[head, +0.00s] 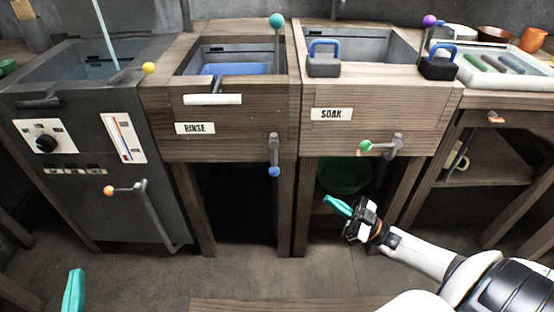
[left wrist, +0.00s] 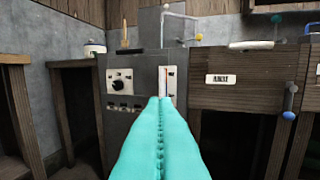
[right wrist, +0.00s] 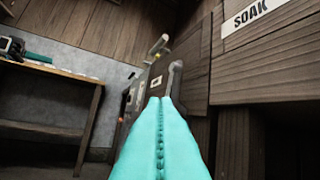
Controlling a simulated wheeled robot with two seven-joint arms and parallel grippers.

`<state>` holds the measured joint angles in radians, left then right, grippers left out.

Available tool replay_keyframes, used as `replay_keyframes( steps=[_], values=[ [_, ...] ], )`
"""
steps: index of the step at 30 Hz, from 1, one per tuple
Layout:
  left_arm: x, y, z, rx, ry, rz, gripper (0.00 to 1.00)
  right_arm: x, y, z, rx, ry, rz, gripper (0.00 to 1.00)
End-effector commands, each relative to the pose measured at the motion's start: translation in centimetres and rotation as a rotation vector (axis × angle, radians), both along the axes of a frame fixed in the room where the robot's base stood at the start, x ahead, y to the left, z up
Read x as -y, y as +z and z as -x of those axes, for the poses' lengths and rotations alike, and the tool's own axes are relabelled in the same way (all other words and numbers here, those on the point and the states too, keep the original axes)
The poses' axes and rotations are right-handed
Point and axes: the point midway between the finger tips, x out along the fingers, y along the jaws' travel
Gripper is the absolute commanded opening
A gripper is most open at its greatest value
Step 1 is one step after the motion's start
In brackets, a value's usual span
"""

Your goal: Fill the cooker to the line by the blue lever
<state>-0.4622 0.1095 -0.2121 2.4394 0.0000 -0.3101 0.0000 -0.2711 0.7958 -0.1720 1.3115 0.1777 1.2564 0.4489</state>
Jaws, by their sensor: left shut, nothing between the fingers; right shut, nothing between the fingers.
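The cooker (head: 75,100) is the dark grey unit at the left, with a knob and a gauge (head: 124,138) on its front. It also shows in the left wrist view (left wrist: 143,58). A thin pale blue streak (head: 105,35) runs down into its open basin; I cannot tell the level there. The blue lever (head: 274,172) hangs down on the front of the rinse basin. My left gripper (head: 74,290) is shut and empty, low in front of the cooker. My right gripper (head: 338,207) is shut and empty, below the soak basin's green lever, right of the blue lever.
The rinse basin (head: 218,146) and soak basin (head: 383,120) stand right of the cooker. Orange (head: 110,190) and green (head: 366,146) levers stick out in front. Two padlock-shaped weights (head: 323,66) (head: 439,68) sit on the soak rim. The floor in front is mostly clear.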

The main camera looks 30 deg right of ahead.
Motion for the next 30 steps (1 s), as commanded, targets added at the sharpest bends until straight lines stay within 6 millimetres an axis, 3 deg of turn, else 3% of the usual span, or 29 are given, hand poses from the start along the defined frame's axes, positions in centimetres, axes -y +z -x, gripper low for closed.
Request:
replay_keyframes(
  steps=[4,17,30],
  values=[
    [-0.1,-0.5,0.0,-0.034,0.002,-0.009,0.00,1.3,0.0,0.0,-0.013,-0.007,0.013,0.00],
    [-0.1,-0.4,0.0,-0.024,0.001,-0.007,0.00,0.7,0.3,-0.6,-0.011,-0.007,0.012,0.00],
    [0.3,2.0,0.2,0.138,-0.009,0.037,0.00,-4.0,4.2,-6.9,-0.007,-0.006,0.010,0.00]
  ],
)
